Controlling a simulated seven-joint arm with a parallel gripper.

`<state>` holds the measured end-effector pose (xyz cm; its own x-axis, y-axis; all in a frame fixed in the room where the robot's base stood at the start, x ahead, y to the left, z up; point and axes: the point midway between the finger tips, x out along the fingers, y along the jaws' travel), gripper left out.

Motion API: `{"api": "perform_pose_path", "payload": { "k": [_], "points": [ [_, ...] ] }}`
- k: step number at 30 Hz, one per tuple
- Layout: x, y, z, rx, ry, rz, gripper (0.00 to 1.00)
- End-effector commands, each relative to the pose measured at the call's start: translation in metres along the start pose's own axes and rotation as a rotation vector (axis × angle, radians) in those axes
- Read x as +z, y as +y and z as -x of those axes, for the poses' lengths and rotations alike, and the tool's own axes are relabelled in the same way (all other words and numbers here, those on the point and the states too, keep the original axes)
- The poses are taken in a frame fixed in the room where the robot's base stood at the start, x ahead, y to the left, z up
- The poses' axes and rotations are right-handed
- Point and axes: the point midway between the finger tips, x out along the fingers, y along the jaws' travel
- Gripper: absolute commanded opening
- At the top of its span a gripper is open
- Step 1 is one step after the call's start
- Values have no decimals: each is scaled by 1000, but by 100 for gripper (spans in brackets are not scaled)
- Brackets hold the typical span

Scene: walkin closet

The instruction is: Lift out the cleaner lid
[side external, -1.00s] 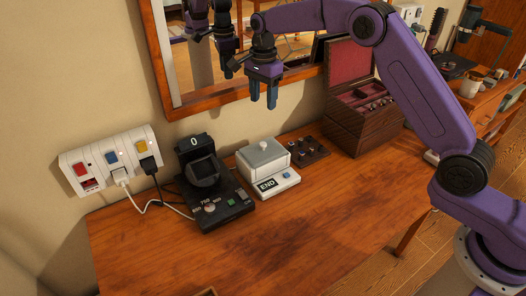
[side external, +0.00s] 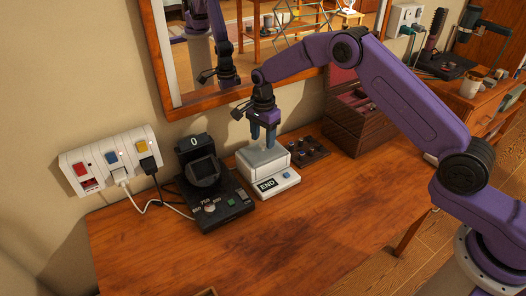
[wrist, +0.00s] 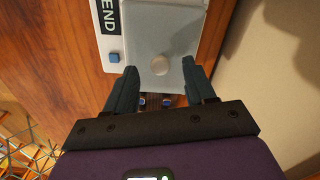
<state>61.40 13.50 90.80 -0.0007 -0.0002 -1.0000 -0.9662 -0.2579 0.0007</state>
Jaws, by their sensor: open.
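The cleaner is a small white box with an "END" panel (side external: 267,184) and a blue button on its front base. Its pale grey lid (side external: 262,158) sits on top, and the lid's round knob shows in the wrist view (wrist: 160,65). My gripper (side external: 263,138) is pointing down just above the lid. In the wrist view my gripper (wrist: 160,80) is open, its two fingers apart on the near side of the knob. The fingers hold nothing. From the side the fingers partly hide the knob, and I cannot tell whether they touch the lid.
A black device with a dial (side external: 207,180) stands close on the left. A dark tray of small parts (side external: 309,151) and an open wooden box (side external: 355,135) stand on the right. A mirror (side external: 185,85) hangs behind. The front of the table (side external: 300,235) is clear.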

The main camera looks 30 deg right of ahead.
Motion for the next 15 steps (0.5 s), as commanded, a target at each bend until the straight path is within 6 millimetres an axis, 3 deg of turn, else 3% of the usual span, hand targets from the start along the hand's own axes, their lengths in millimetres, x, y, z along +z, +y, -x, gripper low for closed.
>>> {"api": "perform_pose_path", "payload": {
  "k": [4,12,15],
  "points": [
    [0,0,-14,0,0,0,54],
    [0,0,-15,-2,0,0,54],
    [0,0,-15,-1,0,0,22]
  ]
}}
